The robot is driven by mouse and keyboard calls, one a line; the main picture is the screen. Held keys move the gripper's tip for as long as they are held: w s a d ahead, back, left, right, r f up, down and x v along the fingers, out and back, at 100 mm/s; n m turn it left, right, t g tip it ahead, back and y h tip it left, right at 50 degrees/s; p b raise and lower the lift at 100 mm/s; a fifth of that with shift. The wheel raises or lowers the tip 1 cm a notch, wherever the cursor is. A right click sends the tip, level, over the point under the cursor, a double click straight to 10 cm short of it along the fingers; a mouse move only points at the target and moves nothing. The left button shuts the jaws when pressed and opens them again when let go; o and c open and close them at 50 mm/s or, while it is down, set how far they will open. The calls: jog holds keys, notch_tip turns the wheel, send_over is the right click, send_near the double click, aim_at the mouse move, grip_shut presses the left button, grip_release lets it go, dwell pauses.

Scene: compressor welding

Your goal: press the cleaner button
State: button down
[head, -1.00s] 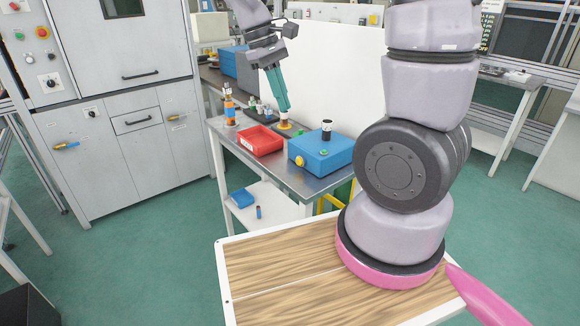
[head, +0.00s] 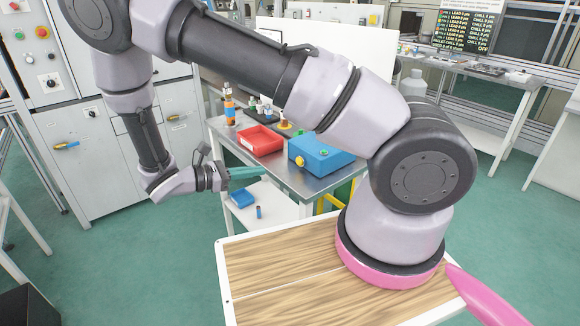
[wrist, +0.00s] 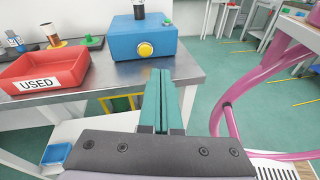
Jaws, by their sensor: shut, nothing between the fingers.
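The blue box (head: 318,152) stands on the metal table. A round yellow button (head: 299,161) sits on its front face; in the wrist view the button (wrist: 145,49) shows plainly, just beyond and slightly left of my fingertips. A dark cylinder (wrist: 139,9) stands on top of the box; my arm hides it in the head view. My gripper (head: 263,172) has teal fingers shut together with nothing between them. It points at the box's front side from outside the table edge. In the wrist view the fingertips (wrist: 160,71) look apart from the button.
A red bin (wrist: 42,68) labelled USED sits left of the box. Spools and a bottle (head: 229,108) stand behind it. The metal table's edge (wrist: 190,78) lies beneath the fingers. A blue tray (head: 242,197) lies on the lower shelf. Pink tubing (wrist: 255,80) is at right.

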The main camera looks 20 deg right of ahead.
aim_at(298, 162)
jog(key=shift+a+f+n+t+h, duration=0.25)
jog(key=shift+f+n+t, duration=0.3)
jog(key=shift+f, duration=0.05)
jog(key=shift+a+f+n+t+h, duration=0.2)
jog(key=shift+f+n+t, duration=0.3)
jog(key=shift+f+t, duration=0.15)
jog(key=shift+a+f+n+t+h, duration=0.25)
jog(key=shift+f+n+t, duration=0.25)
jog(key=shift+f+n, duration=0.1)
jog(key=x, duration=1.3)
jog(key=shift+d, duration=0.35)
jog(key=shift+w+d, duration=0.1)
jog(key=shift+d, duration=0.1)
